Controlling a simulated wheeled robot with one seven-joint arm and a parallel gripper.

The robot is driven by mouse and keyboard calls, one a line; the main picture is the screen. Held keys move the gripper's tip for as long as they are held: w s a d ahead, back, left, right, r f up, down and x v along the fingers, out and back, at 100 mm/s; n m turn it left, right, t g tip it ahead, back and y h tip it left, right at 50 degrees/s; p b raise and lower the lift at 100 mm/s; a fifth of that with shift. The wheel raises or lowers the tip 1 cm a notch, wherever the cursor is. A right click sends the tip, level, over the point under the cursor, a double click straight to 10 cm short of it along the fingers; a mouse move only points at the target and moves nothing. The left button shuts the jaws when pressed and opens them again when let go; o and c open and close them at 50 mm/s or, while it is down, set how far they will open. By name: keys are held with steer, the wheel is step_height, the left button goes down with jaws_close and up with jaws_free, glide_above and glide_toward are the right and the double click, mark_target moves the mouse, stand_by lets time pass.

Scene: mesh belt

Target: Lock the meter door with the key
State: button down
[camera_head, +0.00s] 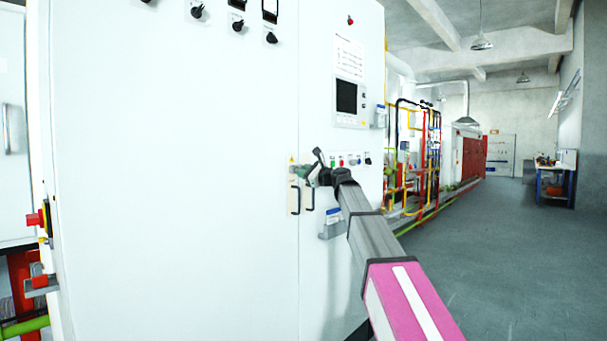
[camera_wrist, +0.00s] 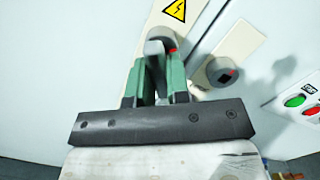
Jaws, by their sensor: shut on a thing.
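The white meter door (camera_head: 190,170) stands upright in the cabinet front and looks flush with the panel beside it. My gripper (camera_head: 312,173) is at the seam beside the door's right edge. In the wrist view my gripper's green fingers (camera_wrist: 158,66) are shut on a grey key (camera_wrist: 155,47). The key's far end is close to the left beige latch plate, with a red spot beside it. I cannot tell whether it is inserted. A round grey lock (camera_wrist: 220,72) with a dark square opening sits on the right beige plate, to the right of my fingers.
A yellow warning triangle (camera_wrist: 175,10) is on the left plate. Red and green buttons (camera_wrist: 303,105) sit at the right. A document holder (camera_head: 332,224) juts from the panel below my gripper. A display (camera_head: 347,97) is above. The floor (camera_head: 500,250) at the right is clear.

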steer(key=shift+a, duration=0.1)
steer(key=shift+s+n+g, duration=0.1)
steer(key=shift+n+g, duration=0.3)
steer(key=shift+n, duration=1.7)
steer(key=shift+n, duration=1)
steer(key=shift+n+g, duration=0.3)
steer(key=shift+n, duration=0.6)
steer(key=n, duration=0.3)
steer(key=shift+f+n+h, duration=0.1)
steer(key=shift+n+h, duration=0.2)
